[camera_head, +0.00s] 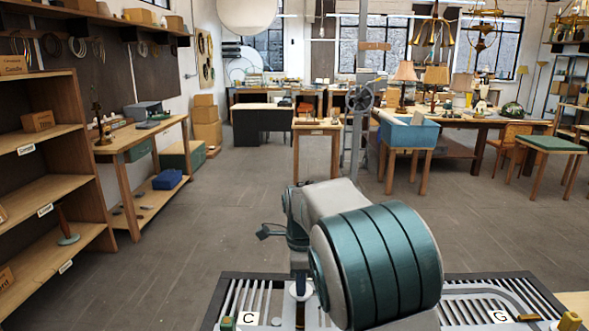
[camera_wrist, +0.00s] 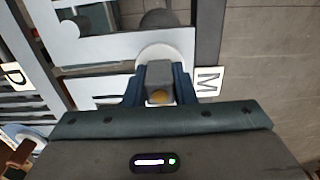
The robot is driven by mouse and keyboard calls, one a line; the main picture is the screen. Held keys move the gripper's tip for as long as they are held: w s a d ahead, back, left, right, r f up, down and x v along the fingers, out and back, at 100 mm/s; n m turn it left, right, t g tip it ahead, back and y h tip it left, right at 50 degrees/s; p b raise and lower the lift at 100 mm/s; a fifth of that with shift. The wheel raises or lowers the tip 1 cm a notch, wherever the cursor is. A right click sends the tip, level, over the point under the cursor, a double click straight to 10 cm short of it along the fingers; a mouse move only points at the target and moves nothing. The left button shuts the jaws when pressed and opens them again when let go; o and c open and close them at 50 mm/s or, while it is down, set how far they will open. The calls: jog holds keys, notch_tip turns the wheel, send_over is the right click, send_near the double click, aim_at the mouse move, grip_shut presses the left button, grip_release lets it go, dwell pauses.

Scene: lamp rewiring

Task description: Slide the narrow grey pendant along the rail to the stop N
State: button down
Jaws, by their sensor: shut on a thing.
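My gripper (camera_wrist: 159,92) is shut in the wrist view, its dark blue fingers on both sides of a small grey square block, the narrow grey pendant (camera_wrist: 159,72). A pale round disc (camera_wrist: 168,50) shows just beyond the block. A plate marked M (camera_wrist: 208,82) lies close to the right of the fingers. A grey rail strip (camera_wrist: 206,30) runs up past it. I see no plate marked N in either view. In the head view my arm hides the pendant.
A plate marked P (camera_wrist: 15,76) is at left in the wrist view. A dark round piece (camera_wrist: 158,19) stands beyond the disc. Open floor lies behind the board.

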jog(key=shift+d, duration=0.1)
jog(key=d, duration=1.3)
jog(key=shift+s+d, duration=0.25)
jog(key=shift+d, duration=0.15)
jog(key=c, duration=1.1)
grip_release()
notch_tip(320, 180, up, 14)
jog(key=shift+f, duration=0.1)
